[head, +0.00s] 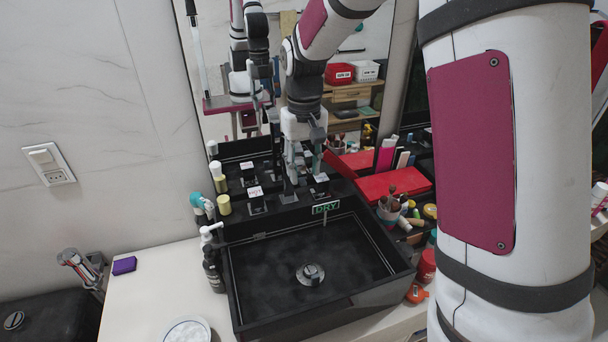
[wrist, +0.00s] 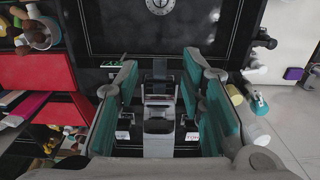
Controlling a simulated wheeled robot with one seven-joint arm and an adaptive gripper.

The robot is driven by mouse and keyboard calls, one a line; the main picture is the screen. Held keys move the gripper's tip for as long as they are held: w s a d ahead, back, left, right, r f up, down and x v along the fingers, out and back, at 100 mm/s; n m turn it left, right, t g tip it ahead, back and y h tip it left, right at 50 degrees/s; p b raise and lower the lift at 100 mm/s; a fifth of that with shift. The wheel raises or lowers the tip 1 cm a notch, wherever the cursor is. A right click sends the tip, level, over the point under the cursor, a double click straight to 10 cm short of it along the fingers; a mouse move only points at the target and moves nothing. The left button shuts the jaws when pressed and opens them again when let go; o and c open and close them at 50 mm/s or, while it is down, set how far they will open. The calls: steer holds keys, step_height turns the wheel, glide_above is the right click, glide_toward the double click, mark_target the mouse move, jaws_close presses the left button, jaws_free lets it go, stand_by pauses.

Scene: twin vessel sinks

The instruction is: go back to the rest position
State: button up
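My gripper (head: 304,168) points down over the black ledge behind the black sink basin (head: 240,290). In the wrist view my gripper (wrist: 160,82) has its two teal-padded fingers apart. A dark, blocky fitting with a grey front (wrist: 160,105) shows between them, with visible gaps to the pads. I cannot tell whether anything touches the fingers. The basin also shows at the top of the wrist view (wrist: 110,35). A green DRY sign (head: 326,208) is at the basin's back edge. Small black blocks with white labels (head: 256,205) stand on the ledge.
A mirror rises behind the ledge. A red box (head: 395,184) and a cup of brushes (head: 389,212) stand to the right. A purple block (head: 124,265) lies on the white counter (head: 150,300).

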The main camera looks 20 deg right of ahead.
step_height(320, 180, up, 9)
steer(key=s+r+t, duration=0.3)
steer(key=s+r, duration=0.4)
steer(key=s, duration=0.7)
steer(key=s+f+t, duration=0.2)
steer(key=s, duration=1)
steer(key=shift+t, duration=0.3)
